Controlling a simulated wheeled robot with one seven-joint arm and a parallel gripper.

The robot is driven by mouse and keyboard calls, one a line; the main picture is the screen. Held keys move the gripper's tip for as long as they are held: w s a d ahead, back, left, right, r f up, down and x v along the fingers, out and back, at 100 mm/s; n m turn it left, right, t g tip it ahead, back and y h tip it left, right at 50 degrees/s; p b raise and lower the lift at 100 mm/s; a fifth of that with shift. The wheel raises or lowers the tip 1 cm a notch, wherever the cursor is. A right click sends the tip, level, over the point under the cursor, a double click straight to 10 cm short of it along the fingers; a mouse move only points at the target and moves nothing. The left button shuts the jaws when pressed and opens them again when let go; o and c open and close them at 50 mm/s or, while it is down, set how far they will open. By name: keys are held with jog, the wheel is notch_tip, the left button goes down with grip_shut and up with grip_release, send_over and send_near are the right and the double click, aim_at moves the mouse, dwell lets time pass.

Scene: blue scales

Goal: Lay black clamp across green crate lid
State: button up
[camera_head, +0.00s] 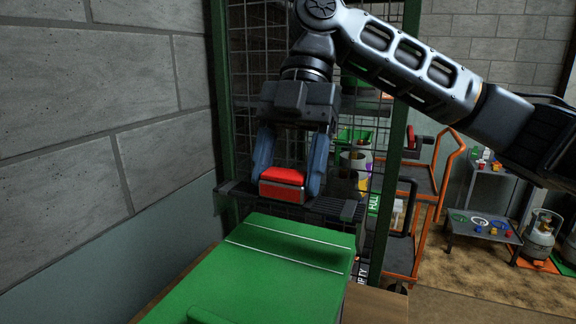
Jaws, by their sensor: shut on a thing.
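The black clamp (325,206) is a long dark bar with a blocky piece at each end, lying roughly level and crosswise in the picture. A red block (283,183) shows at its middle, between the fingers, and looks like part of it. My gripper (286,186) points down and is shut on the clamp at this red part. The green crate lid (290,262) is below and nearer, flat, with two pale lines across it and a raised green piece at the front. The clamp appears above the lid's far edge; I see no contact.
A grey block wall (100,120) is close on the left. A green-framed mesh cage (219,90) stands behind the gripper. A wooden surface (375,305) shows beside the lid. An orange trolley (428,215), a low table (480,232) and gas cylinders (540,235) stand to the right.

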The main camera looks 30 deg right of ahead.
aim_at(289, 193)
notch_tip(289, 193, down, 4)
jog(key=b, duration=0.3)
jog(key=shift+r, duration=0.2)
jog(key=shift+f, duration=1.3)
jog(key=shift+d+p, duration=0.1)
jog(key=shift+p, duration=0.2)
jog(key=shift+f, duration=0.4)
dwell(1.0)
jog(key=o, duration=1.2)
jog(key=shift+p, duration=0.3)
jog(key=shift+r+p, duration=3.45)
jog(key=shift+r, duration=0.5)
